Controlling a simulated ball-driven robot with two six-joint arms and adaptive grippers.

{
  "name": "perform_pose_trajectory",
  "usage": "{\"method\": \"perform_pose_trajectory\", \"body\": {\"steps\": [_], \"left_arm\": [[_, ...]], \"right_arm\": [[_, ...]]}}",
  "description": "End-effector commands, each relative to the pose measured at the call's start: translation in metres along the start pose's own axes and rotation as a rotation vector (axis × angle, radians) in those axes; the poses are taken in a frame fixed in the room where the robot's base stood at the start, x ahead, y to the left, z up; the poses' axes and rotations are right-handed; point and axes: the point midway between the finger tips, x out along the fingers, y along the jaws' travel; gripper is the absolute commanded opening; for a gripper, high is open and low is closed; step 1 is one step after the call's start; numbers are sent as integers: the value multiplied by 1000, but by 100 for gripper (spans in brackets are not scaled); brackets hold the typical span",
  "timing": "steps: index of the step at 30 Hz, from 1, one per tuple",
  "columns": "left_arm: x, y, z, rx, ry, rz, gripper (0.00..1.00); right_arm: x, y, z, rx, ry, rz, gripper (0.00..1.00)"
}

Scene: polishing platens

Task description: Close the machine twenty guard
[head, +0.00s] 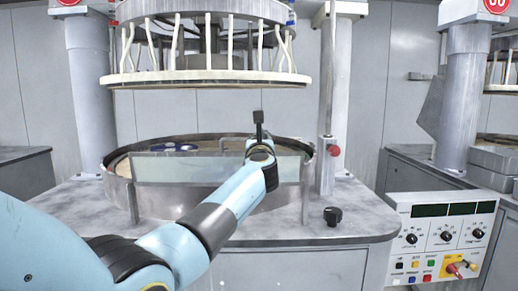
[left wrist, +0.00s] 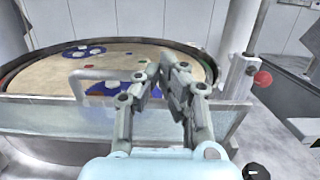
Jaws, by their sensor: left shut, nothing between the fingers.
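The guard is a clear panel (head: 170,169) standing across the front of the round platen (head: 107,160) on the middle machine. In the left wrist view the panel (left wrist: 45,118) runs across below the platen's rim, with a grey bar handle (left wrist: 95,74) rising from it. My left gripper (head: 259,122) reaches over the panel, right of its middle. In the left wrist view its fingers (left wrist: 172,68) are together, empty, and right of the handle. I cannot tell whether they touch it. My arm hides part of the panel. My right gripper is not in view.
A ring-shaped upper head (head: 205,78) hangs above the platen. A post with a red knob (head: 334,151) stands at the right, and a black knob (head: 332,215) sits on the worktop. A control box (head: 446,238) is at the lower right. Another machine's column (head: 463,95) stands further right.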

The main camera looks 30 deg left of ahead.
Motion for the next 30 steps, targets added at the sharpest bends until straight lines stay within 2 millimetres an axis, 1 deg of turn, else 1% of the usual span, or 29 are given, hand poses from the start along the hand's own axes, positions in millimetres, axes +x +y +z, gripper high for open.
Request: {"method": "perform_pose_trajectory", "body": {"steps": [4,12,26,30], "left_arm": [[7,0,2,0,0,0,0],[11,0,3,1,0,0,0],[12,0,3,1,0,0,0],[8,-6,5,-1,1,-2,0]], "right_arm": [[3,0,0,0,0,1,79],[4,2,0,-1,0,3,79],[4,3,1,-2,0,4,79],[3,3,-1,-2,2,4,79]]}}
